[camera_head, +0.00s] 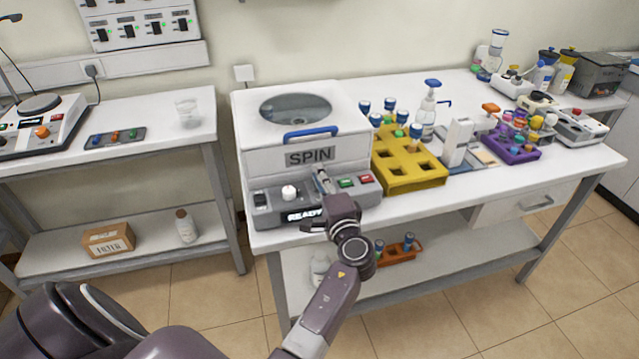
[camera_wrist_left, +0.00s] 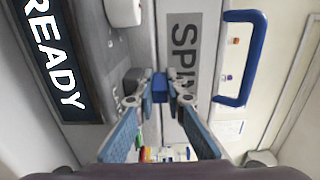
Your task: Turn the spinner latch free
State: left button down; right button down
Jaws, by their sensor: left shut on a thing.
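The spinner (camera_head: 285,155) is a white box with a round lid window, a blue handle (camera_head: 311,132) and a SPIN label. It stands on the table's left end. My left gripper (camera_head: 322,178) is at its front, just below the label. In the left wrist view the gripper (camera_wrist_left: 160,88) is shut on the small blue latch (camera_wrist_left: 160,84), one finger on each side. The latch is mostly hidden by the gripper in the head view. The blue handle (camera_wrist_left: 238,58) shows to the right of the fingers in the wrist view. My right gripper is not in view.
A grey panel with a READY display (camera_head: 304,215), a white knob (camera_head: 288,192) and green and red buttons (camera_head: 347,183) lies close around the gripper. A yellow rack (camera_head: 410,168) with blue-capped tubes stands right of the spinner. A purple rack (camera_head: 510,148) is farther right.

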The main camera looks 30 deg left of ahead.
pick_arm(q)
jog(key=c, duration=2.2)
grip_release()
jog(key=shift+c, duration=0.2)
